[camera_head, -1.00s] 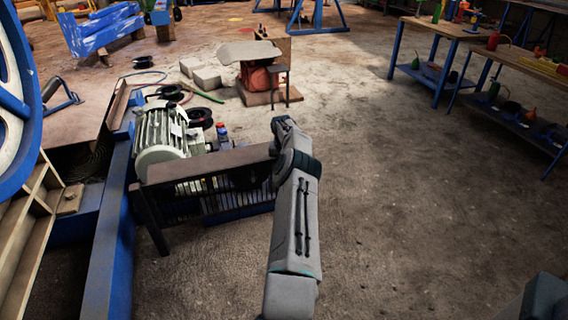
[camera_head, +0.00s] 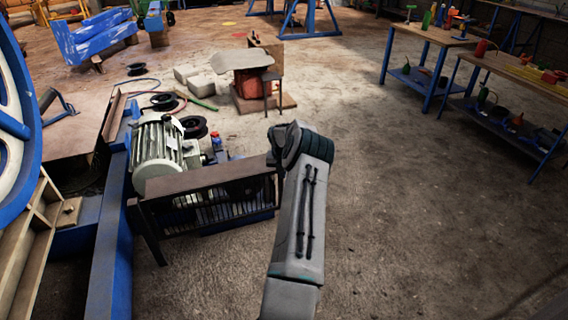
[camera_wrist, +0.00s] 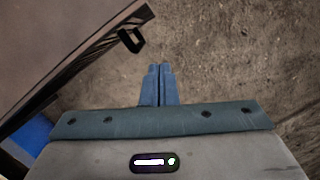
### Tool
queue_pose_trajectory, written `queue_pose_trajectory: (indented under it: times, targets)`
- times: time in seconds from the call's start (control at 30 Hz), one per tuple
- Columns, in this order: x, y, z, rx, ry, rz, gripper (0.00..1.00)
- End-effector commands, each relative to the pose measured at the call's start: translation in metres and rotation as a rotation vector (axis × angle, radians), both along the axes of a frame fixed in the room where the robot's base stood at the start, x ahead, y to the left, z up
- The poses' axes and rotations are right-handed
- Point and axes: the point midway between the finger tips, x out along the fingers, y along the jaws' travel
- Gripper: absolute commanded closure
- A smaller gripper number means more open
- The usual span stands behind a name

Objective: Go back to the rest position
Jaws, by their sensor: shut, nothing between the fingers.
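My gripper (camera_wrist: 159,72) shows in the wrist view with its two blue-grey fingers together and nothing between them. It points at bare concrete floor, to the right of a brown metal edge. In the head view my arm reaches up the middle of the picture, and its far end stands next to the right end of the brown guard frame (camera_head: 205,185). The gripper itself is hidden in the head view.
The guard frame stands before a grey-green motor (camera_head: 157,150) on blue beams (camera_head: 112,240). A large blue and white wheel (camera_head: 14,115) is at far left. Workbenches (camera_head: 428,35) stand at upper right. The floor (camera_head: 400,220) right of my arm is clear.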

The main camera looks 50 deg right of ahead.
Motion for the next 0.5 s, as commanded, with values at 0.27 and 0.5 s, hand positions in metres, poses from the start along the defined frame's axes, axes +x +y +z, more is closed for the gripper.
queue_pose_trajectory:
  times: [0.27, 0.5]
  targets:
    - [-0.007, 0.005, 0.034, 0.001, 0.002, 0.001, 1.0]
    - [-0.009, 0.005, 0.036, 0.002, 0.002, -0.001, 1.0]
